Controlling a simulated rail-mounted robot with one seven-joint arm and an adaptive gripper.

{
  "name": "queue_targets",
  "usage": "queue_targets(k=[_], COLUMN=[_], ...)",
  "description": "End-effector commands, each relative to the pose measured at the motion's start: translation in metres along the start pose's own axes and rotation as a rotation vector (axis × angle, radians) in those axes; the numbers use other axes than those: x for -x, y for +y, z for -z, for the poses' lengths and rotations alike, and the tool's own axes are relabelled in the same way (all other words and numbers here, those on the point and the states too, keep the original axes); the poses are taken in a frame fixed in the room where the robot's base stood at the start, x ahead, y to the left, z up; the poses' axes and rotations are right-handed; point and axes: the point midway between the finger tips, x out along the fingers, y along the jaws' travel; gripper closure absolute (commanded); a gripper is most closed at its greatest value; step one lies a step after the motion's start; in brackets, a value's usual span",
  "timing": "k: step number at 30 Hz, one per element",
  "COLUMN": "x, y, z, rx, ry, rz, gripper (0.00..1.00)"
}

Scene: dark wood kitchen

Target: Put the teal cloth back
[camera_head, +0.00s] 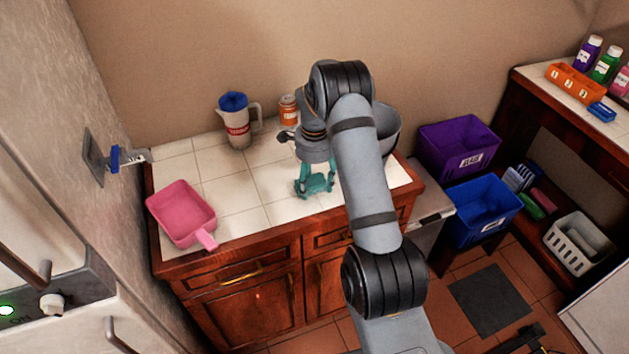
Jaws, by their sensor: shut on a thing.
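My gripper (315,183) points down over the front part of the tiled counter, right of its middle. It is shut on the teal cloth (319,184), a small crumpled teal shape between and around the fingertips. The fingers look teal too, so the edge between cloth and fingers is hard to make out. I cannot tell whether the cloth touches the tiles (245,198) or hangs just above them.
A pink dustpan (181,213) lies at the counter's left. A blue-lidded jug (237,123) and an orange jar (288,110) stand at the back. A wall hook (133,157) is at left. Purple (458,140) and blue (483,208) bins stand at right.

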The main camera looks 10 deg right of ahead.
Motion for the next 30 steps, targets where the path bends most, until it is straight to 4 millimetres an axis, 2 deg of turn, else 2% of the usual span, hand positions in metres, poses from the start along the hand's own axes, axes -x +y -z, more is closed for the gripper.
queue_targets(k=[14, 15, 24, 30], x=[-0.0101, -0.0081, -0.0078, -0.0078], y=[0.0001, 0.0001, 0.0002, 0.0002], z=[0.0002, 0.0003, 0.0002, 0.0003], rx=[0.000, 0.000, 0.000, 0.000], ry=[0.000, 0.000, 0.000, 0.000], rz=[0.001, 0.001, 0.000, 0.000], gripper=[0.66, 0.43, 0.27, 0.27])
